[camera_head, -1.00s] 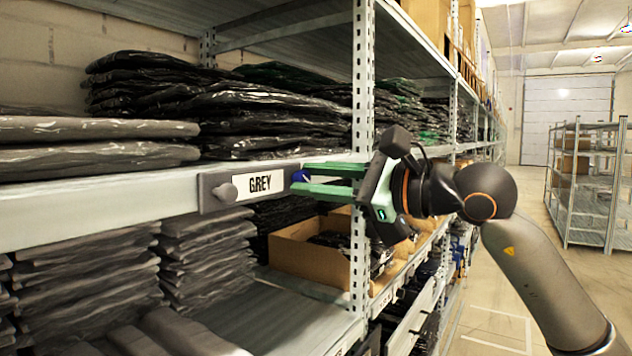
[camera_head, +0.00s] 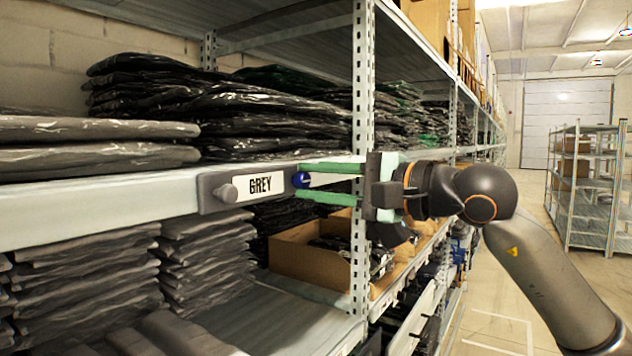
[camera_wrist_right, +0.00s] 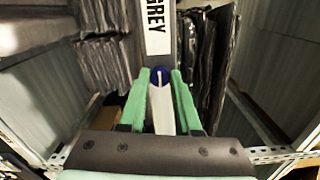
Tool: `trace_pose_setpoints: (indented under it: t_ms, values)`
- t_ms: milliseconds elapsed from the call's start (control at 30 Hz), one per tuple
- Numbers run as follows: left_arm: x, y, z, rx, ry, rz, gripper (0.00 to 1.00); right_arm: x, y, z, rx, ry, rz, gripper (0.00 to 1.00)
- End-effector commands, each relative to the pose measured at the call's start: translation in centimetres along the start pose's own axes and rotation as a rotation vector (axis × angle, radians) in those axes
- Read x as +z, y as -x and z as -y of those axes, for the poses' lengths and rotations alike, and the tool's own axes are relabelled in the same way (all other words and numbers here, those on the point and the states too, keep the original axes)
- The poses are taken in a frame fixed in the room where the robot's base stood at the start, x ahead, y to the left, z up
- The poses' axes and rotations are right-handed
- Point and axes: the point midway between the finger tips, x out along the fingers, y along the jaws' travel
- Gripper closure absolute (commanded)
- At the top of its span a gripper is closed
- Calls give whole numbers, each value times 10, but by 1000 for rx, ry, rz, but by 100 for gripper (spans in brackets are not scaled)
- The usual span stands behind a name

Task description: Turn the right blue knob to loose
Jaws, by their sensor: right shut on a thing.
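The right blue knob (camera_head: 301,180) is at the right end of the GREY label holder (camera_head: 217,206) on the shelf edge. My right gripper (camera_head: 300,181) comes in from the right, its green fingers level, one above and one below the knob. It is shut on the knob. In the right wrist view the blue knob (camera_wrist_right: 159,73), with a thin white line on its face, sits between the fingertips (camera_wrist_right: 160,75). My left gripper is not in view.
A perforated upright post (camera_head: 362,90) stands close to my right gripper. Dark bagged garments (camera_head: 220,115) are stacked on the shelf above, grey ones (camera_head: 85,265) below. An open cardboard box (camera_head: 300,262) sits on the lower shelf. The aisle (camera_head: 500,290) at right is clear.

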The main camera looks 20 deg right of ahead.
Motion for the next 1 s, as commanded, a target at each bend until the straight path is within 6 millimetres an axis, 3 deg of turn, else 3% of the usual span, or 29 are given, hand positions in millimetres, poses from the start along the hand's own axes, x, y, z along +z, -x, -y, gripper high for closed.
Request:
trace_pose_setpoints:
  t_ms: [467,500,767,1000]
  values:
    - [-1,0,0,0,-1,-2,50,0,0,0,0,16,0,100]
    - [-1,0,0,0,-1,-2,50,0,0,0,0,16,0,67]
    - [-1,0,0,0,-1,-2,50,0,0,0,0,15,0,38]
    - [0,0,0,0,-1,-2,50,0,1,0,0,14,0,38]
